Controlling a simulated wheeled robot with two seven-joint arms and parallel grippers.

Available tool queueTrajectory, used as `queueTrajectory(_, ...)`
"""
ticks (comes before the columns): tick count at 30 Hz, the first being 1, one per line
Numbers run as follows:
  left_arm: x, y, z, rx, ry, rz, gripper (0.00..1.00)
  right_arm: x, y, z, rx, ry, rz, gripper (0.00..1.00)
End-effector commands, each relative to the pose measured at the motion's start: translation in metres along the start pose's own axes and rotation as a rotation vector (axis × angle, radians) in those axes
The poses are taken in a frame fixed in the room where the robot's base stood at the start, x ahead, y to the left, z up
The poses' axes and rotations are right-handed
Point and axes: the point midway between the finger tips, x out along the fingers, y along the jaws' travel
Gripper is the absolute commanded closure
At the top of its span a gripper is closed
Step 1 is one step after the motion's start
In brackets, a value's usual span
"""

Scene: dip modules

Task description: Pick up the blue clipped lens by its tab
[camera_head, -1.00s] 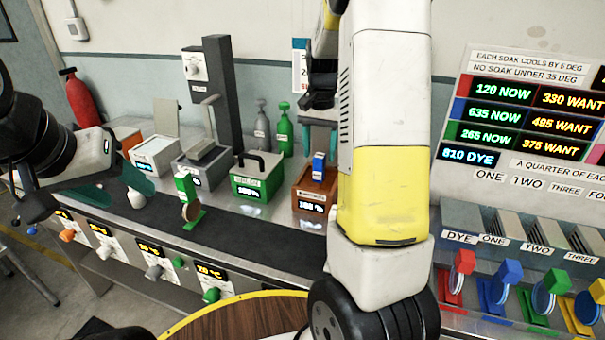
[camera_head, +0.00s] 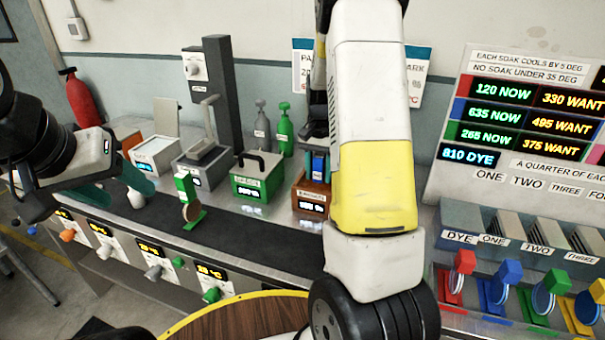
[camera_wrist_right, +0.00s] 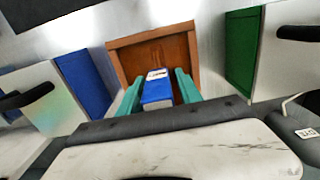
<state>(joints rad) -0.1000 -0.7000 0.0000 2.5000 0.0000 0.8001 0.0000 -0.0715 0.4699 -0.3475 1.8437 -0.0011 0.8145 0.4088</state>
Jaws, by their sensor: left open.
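The blue clipped lens shows as a blue tab (camera_head: 318,167) standing up out of the brown tank (camera_head: 312,201); the lens below it is hidden in the tank. The blue tab (camera_wrist_right: 157,90) also shows in the right wrist view, with a small white label at its far end. My right gripper (camera_head: 318,160) is lowered over the tank, its teal fingers on either side of the tab. In the wrist view, narrow gaps seem to remain, so it looks open around the tab. My left gripper (camera_head: 114,178) is open and empty at the left, above the counter.
A green tank (camera_head: 257,184) with a black handle stands left of the brown tank. A green clipped lens (camera_head: 187,196) stands on the dark strip (camera_head: 240,228) in front. More coloured clipped lenses, including a blue one (camera_head: 508,272), stand in a rack at the right.

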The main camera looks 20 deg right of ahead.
Motion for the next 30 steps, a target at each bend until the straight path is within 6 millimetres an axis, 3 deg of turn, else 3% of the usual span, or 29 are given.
queueTrajectory(1, 0.0, 0.0, 0.0, 0.0, 0.0, 0.0, 0.43, 0.0, 0.0, 0.0, 0.0, 0.0, 0.0, 0.71)
queueTrajectory(6, 0.0, 0.0, 0.0, 0.0, 0.0, 0.0, 0.43, 0.0, 0.0, 0.0, 0.0, 0.0, 0.0, 1.0)
queueTrajectory(19, 0.0, 0.0, 0.0, 0.0, 0.0, 0.0, 0.43, -0.008, -0.001, -0.001, 0.0, 0.002, -0.002, 1.0)
queueTrajectory(30, 0.0, 0.0, 0.0, 0.0, 0.0, 0.0, 0.43, -0.078, -0.001, -0.001, 0.0, 0.004, -0.003, 1.0)
